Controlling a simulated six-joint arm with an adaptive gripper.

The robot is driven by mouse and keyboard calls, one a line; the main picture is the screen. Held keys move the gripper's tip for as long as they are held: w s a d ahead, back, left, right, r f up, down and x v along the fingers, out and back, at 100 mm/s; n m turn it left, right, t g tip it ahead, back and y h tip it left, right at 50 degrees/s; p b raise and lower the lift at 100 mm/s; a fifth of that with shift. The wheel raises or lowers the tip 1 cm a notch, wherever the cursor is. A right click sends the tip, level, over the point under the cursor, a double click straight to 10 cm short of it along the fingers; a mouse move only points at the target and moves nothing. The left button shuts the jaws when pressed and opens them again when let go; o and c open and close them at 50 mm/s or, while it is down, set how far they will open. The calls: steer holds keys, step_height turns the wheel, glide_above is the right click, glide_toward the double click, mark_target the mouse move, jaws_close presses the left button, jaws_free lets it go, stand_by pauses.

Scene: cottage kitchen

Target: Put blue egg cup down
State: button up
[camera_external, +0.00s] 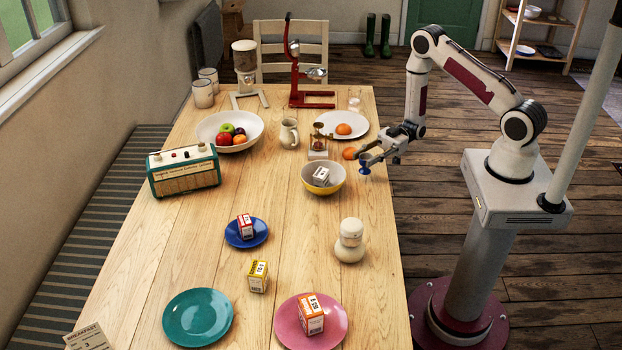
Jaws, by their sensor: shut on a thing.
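The blue egg cup (365,171) is at the right side of the wooden table, small in the external view. My gripper (366,161) is shut on it, with the fingers around its upper part. The cup is just right of the yellow bowl (339,187). I cannot tell whether its foot touches the table top (290,215) or hangs a little above it.
An orange (349,153) lies behind the gripper, near a white plate (361,121) holding another orange. A small brass-and-wood device (318,146) stands to the left. Bare table lies between jar and egg cup.

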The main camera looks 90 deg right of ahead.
steer(key=shift+f, duration=1.55)
steer(key=shift+f, duration=0.15)
steer(key=o, duration=1.1)
steer(key=shift+o, duration=0.2)
steer(key=shift+v, duration=3.9)
steer(key=shift+o, duration=0.5)
steer(key=shift+s+a, duration=0.15)
